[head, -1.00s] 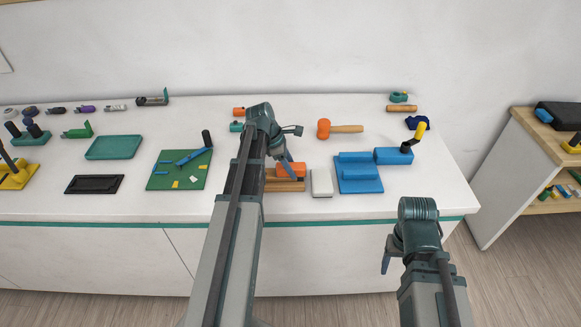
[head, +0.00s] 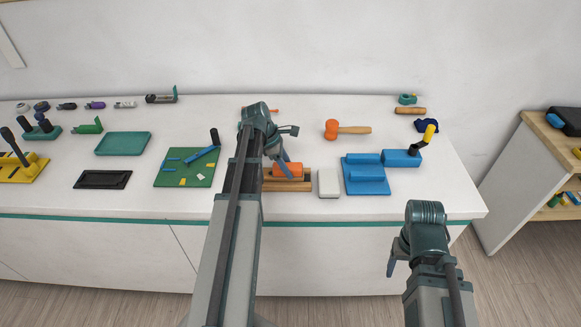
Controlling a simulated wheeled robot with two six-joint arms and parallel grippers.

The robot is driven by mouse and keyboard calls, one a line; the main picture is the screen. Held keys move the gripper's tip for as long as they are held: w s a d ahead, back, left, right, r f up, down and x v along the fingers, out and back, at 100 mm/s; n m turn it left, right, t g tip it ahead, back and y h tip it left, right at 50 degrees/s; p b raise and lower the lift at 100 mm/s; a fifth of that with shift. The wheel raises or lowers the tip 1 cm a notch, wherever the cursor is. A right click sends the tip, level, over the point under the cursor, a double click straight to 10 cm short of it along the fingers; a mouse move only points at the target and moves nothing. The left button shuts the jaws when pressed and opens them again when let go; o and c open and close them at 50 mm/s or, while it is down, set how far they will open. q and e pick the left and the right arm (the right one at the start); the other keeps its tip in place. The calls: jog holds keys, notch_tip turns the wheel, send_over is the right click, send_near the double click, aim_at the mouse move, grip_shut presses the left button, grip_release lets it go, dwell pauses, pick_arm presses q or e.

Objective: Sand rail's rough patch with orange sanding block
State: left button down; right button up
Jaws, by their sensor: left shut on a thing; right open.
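The orange sanding block (head: 287,170) sits on or just over the wooden rail (head: 288,187) near the front of the white bench. My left gripper (head: 284,162) is shut on the block from above. My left arm hides the rail's left part. The rough patch cannot be made out. My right gripper (head: 393,264) is open and empty in front of the bench, well apart from the rail.
A white block (head: 329,183) stands just right of the rail, then a blue fixture (head: 367,181). An orange mallet (head: 350,129) lies behind. A green board (head: 170,178) lies to the left. The bench front edge (head: 340,221) is clear.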

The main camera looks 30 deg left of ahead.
pick_arm(q)
jog(key=shift+s+a, duration=0.1)
jog(key=shift+a+r+p, duration=0.1)
jog(key=shift+r+p, duration=0.55)
jog(key=shift+p, duration=0.1)
notch_tip(320, 180, up, 6)
jog(key=p, duration=0.5)
jog(key=shift+f+p, duration=0.1)
jog(key=shift+p, duration=0.25)
jog(key=shift+f, duration=0.1)
